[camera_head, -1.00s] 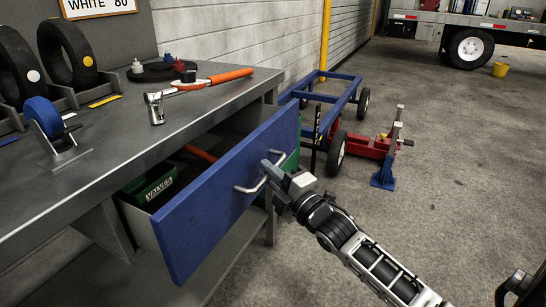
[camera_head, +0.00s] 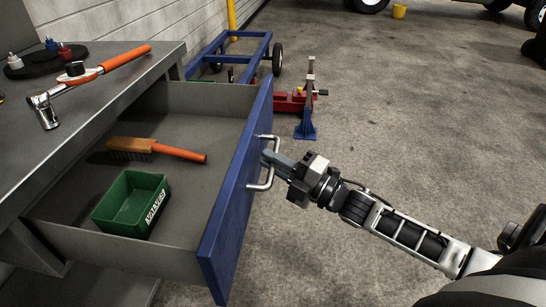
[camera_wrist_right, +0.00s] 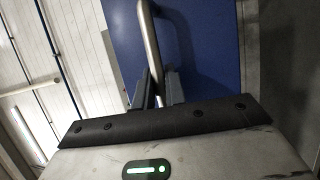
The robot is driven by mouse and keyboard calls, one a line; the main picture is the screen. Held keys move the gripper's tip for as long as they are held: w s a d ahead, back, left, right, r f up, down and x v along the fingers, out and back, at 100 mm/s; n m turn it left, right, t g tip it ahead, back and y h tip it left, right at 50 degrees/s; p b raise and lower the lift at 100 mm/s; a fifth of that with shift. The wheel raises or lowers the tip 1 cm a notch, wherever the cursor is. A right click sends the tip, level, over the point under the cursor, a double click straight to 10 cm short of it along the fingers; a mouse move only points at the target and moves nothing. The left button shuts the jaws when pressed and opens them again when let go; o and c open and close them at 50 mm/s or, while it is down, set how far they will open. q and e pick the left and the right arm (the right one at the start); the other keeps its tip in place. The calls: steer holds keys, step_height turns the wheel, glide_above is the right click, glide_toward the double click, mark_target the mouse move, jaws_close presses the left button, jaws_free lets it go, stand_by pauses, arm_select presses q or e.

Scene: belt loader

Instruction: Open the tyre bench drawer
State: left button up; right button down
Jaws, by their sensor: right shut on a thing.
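The tyre bench drawer, with a blue front (camera_head: 237,200), stands far out from the bench (camera_head: 95,100). Its grey inside is in plain view. A silver bar handle (camera_head: 267,178) is on the blue front. My right gripper (camera_head: 268,158) is shut on this handle. In the right wrist view the handle (camera_wrist_right: 149,45) runs down between the two fingers (camera_wrist_right: 157,88), with the blue drawer front (camera_wrist_right: 205,45) behind it. A green box marked VALVES (camera_head: 132,203) and an orange-handled brush (camera_head: 155,148) lie in the drawer. My left gripper is not in view.
A torque wrench with an orange handle (camera_head: 90,78) lies on the bench top, beside a dark round tray with small bottles. A blue cart frame (camera_head: 240,52) and a red jack with blue stand (camera_head: 300,108) are behind the drawer. The floor to the right is mostly clear.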

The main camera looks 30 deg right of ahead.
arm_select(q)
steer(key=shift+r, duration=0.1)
arm_select(e)
steer(key=shift+s+d, duration=0.15)
steer(key=c, duration=1.5)
jaws_free()
steer(key=shift+o, duration=0.2)
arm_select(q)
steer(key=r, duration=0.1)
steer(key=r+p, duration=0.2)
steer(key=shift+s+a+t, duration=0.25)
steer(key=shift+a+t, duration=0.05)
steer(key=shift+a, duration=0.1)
arm_select(e)
steer(key=v, duration=1.6)
steer(key=shift+f, duration=0.1)
